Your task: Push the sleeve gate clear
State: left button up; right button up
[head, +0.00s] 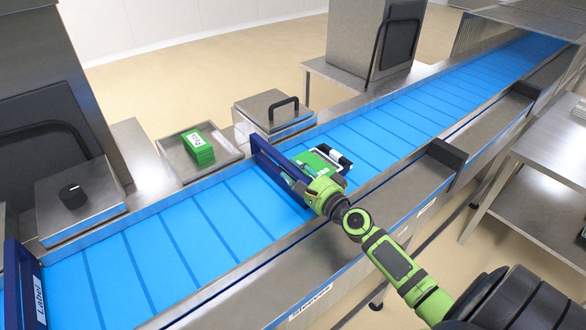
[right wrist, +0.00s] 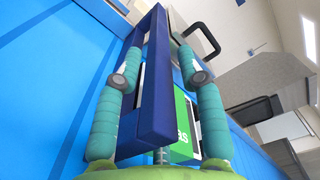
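The sleeve gate is a dark blue frame (head: 270,168) standing across the blue conveyor belt near the middle of the head view. It also shows in the right wrist view (right wrist: 147,100), running between my fingers. My right gripper (head: 298,183) is at the gate on its right side. Its two teal fingers are spread wide in the right wrist view (right wrist: 159,79), with the gate between them; I cannot tell whether they touch it. A green-topped pack (head: 315,163) lies on the belt just right of the gate, partly hidden by my gripper. My left gripper is out of view.
A second blue gate with a "Label" sign (head: 38,298) stands at the belt's left end. A metal tray (head: 175,160) with green sleeves (head: 198,148) and a box with a black handle (head: 272,112) sit beyond the belt. The belt (head: 400,125) is clear farther right.

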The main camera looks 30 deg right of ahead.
jog(key=shift+w, duration=0.6)
jog(key=c, duration=0.7)
grip_shut()
jog(key=shift+w, duration=0.1)
